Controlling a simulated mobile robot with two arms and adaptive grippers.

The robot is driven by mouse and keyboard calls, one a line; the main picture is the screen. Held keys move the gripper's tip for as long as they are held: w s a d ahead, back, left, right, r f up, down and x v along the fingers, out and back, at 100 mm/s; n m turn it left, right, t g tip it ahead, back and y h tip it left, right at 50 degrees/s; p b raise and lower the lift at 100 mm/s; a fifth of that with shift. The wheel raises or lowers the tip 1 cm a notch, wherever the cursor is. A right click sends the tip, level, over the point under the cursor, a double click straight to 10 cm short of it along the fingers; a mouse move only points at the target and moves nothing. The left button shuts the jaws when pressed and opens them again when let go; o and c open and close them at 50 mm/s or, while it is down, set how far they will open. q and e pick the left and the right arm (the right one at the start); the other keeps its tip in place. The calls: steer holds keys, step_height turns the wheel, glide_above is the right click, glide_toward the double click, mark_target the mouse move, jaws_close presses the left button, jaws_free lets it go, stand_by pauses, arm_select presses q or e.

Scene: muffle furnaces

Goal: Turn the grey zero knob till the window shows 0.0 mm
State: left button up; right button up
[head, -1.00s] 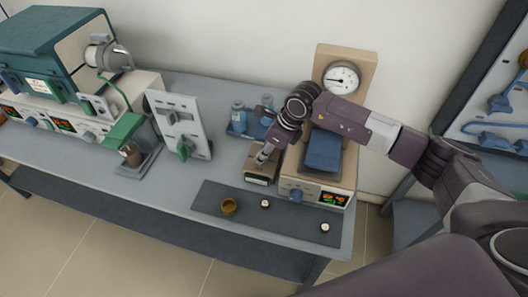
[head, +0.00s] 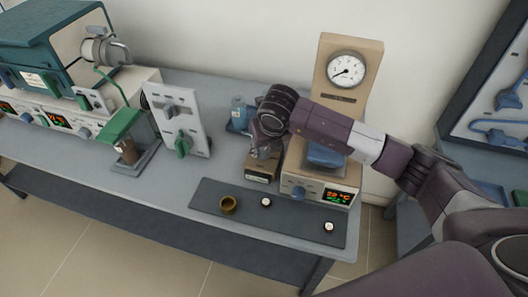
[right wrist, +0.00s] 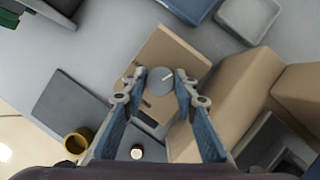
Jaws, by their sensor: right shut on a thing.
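The grey zero knob (right wrist: 160,80) is a round disc with a white pointer line, on top of a small beige box (right wrist: 168,48). In the head view the box (head: 262,166) stands on the bench, and its front carries a small dark window (head: 259,178); its figures are too small to read. My right gripper (right wrist: 160,92) is shut on the knob, with one blue-padded finger on each side. In the head view this gripper (head: 264,150) points down over the box and hides the knob. My left gripper is not in view.
A beige furnace unit (head: 297,180) with a lit display and a dial gauge (head: 347,70) stands close right of the box. A dark mat (head: 300,220) with a brass cup (head: 228,205) and two small white-topped pieces lies in front. A grey panel (head: 178,118) stands to the left.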

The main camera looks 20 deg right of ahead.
steer(key=shift+m+b, duration=0.3)
steer(key=shift+m, duration=0.3)
steer(key=shift+h, duration=0.3)
steer(key=o, duration=1.1)
steer(key=shift+o, duration=0.2)
steer(key=v, duration=1.2)
